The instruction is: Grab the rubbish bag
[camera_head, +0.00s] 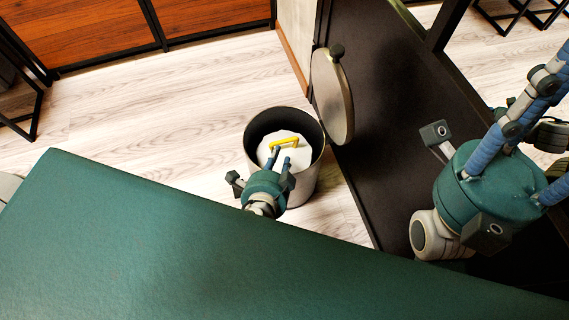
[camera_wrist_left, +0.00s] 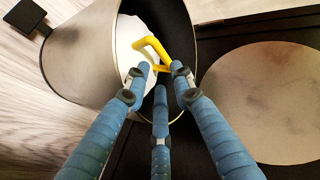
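The rubbish bag (camera_head: 296,155) is white with a yellow handle (camera_head: 285,142) and sits inside a round grey bin (camera_head: 303,187). In the left wrist view the bag (camera_wrist_left: 128,45) and its yellow handle (camera_wrist_left: 152,45) lie just beyond my fingertips. My left gripper (camera_head: 277,156) is over the bin, its blue fingers reaching down to the handle. In the wrist view its three fingertips (camera_wrist_left: 160,78) stand apart around the handle's near end, not closed on it. My right gripper (camera_head: 556,118) is at the right edge, fingers spread, tips cut off, far from the bag.
A round beige disc (camera_head: 333,95), seemingly the bin's lid, stands beside the bin, against a dark panel (camera_head: 375,110). A large green surface (camera_head: 150,235) fills the lower left foreground. Pale wooden floor (camera_head: 180,110) is clear left of and behind the bin.

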